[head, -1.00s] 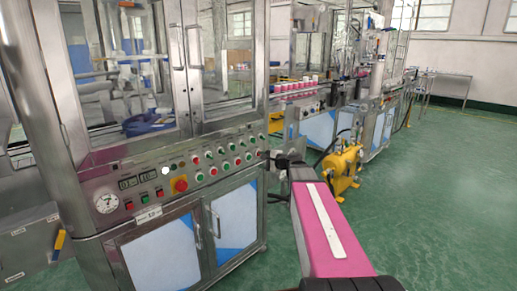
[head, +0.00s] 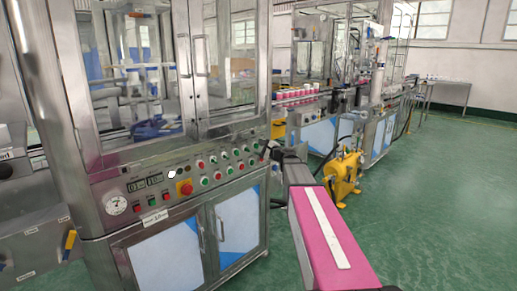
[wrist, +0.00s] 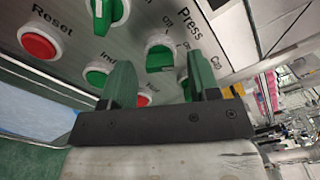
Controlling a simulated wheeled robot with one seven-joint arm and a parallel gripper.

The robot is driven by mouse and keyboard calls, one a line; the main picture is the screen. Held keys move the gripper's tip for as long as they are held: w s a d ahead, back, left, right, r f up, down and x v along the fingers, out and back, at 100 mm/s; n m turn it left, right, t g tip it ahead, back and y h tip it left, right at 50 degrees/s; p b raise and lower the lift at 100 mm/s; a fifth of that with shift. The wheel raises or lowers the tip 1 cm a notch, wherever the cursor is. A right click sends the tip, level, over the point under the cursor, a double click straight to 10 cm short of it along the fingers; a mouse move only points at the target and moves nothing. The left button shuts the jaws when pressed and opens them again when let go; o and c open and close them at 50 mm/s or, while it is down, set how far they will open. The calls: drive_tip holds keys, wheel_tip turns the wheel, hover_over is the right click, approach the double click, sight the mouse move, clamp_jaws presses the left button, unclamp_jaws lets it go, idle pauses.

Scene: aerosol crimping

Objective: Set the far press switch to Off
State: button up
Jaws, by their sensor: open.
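In the wrist view a green switch knob in a pale round bezel (wrist: 160,56) stands beside the label "Press" with On/Off marks. The knob's exact setting is hard to read. My gripper (wrist: 159,66) is open and empty, its two dark green fingers either side of this knob in the picture. I cannot tell whether they touch it. In the head view my gripper (head: 268,149) is at the right end of the control panel (head: 150,192), where the arm hides the panel's last controls.
A red Reset button (wrist: 38,42) and another green switch (wrist: 106,12) lie to the left in the wrist view. More controls are partly hidden behind the fingers. The steel cabinet's doors (head: 238,222) are below the panel. Open green floor (head: 440,200) lies right, past a yellow tank (head: 343,178).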

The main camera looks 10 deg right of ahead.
drive_tip(key=shift+w+a, duration=0.35)
drive_tip(key=shift+w, duration=0.15)
drive_tip(key=c, duration=0.9)
drive_tip(key=shift+n, duration=0.3)
drive_tip(key=n, duration=1.1)
drive_tip(key=shift+n, duration=0.3)
